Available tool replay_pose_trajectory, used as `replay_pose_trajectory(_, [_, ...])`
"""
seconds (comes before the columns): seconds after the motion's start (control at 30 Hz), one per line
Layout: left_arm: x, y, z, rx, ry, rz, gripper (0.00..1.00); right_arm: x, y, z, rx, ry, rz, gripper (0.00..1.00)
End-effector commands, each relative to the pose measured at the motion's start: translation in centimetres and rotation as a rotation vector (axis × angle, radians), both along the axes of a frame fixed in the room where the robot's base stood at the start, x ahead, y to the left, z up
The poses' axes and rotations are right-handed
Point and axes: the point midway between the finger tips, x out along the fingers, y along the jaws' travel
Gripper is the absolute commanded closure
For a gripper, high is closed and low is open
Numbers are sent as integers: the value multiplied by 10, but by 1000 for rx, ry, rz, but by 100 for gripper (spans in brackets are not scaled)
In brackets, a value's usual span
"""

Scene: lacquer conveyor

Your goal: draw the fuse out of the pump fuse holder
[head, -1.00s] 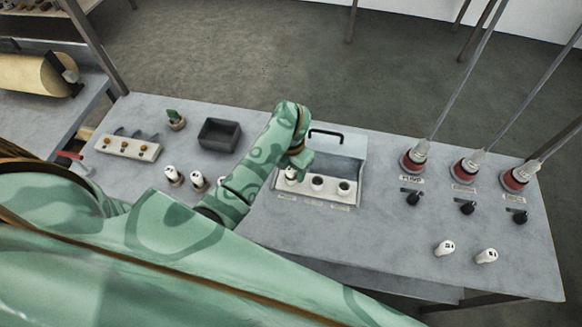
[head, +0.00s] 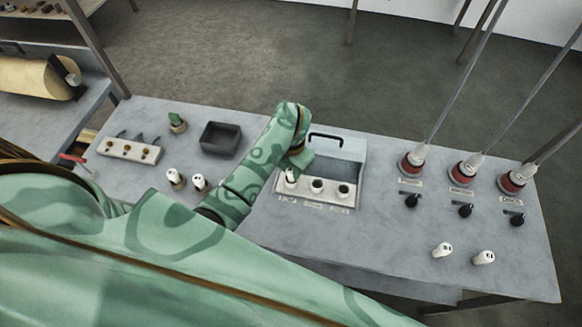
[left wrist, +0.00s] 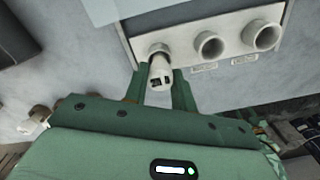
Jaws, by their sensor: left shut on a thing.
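The fuse holder (head: 316,203) is a pale strip with three round sockets, in a grey box with a raised lid and black handle. Its small labels are too blurred to read. A white fuse (left wrist: 160,72) is at the leftmost socket (left wrist: 155,49); its outer end with dark marks faces the left wrist camera. My left gripper (left wrist: 159,80) is shut on this fuse, with a green finger on each side. I cannot tell how deep the fuse sits. The other two sockets (left wrist: 209,44) and (left wrist: 262,35) look empty. My right gripper is not in view.
White fuses stand left of my left forearm (head: 199,183) and at the bench's right front (head: 442,250). A dark tray (head: 220,138) and a pale rack (head: 130,148) are at left.

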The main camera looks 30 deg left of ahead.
Motion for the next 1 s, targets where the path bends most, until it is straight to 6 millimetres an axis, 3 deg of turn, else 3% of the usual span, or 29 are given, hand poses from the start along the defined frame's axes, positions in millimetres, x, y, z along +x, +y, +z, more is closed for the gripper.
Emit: replay_pose_trajectory(1.0, [0, 0, 46, 0, 0, 0, 100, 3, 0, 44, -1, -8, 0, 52])
